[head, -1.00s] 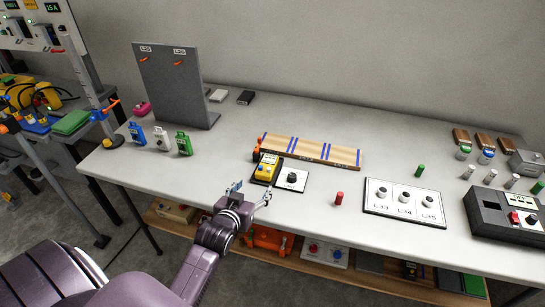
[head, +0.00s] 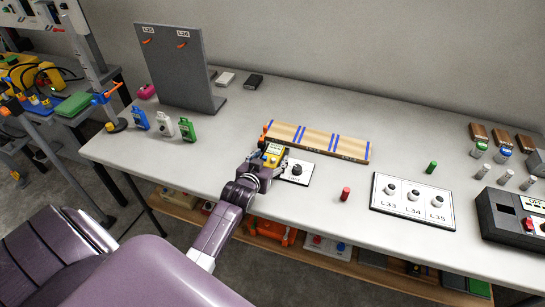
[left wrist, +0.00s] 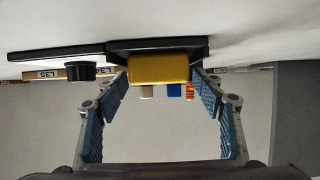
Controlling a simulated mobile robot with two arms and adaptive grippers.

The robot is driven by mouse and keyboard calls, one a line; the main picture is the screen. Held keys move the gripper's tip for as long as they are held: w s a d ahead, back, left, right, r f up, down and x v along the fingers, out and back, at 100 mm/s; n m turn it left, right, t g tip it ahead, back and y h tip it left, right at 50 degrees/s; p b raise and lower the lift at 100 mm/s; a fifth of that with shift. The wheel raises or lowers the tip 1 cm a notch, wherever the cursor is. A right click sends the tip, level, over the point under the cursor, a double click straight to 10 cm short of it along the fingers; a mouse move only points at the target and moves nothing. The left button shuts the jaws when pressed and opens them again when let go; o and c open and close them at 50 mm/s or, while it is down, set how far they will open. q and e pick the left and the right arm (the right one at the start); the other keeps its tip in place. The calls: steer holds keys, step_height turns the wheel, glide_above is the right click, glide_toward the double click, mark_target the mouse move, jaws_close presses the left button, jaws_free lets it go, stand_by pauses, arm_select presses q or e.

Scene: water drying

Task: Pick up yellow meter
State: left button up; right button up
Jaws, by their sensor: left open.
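The yellow meter (head: 272,153) stands in its dark holder on the table, next to a white plate with a black knob (head: 296,170). My left gripper (head: 268,162) is at the meter's near side and partly hides it. In the left wrist view the yellow meter (left wrist: 158,68) appears between the two blue-padded fingers of the left gripper (left wrist: 160,92). The fingers are spread apart, one on each side of the meter, with no clear grip on it. My right gripper is not in view.
A wooden rail with blue stripes (head: 318,141) lies just behind the meter. A red cylinder (head: 345,194) and a plate with several knobs (head: 412,202) are to the right.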

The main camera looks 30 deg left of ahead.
arm_select(q)
steer(key=shift+w, duration=0.2)
steer(key=c, duration=1.4)
steer(key=shift+c, duration=0.4)
steer(key=shift+r, duration=0.15)
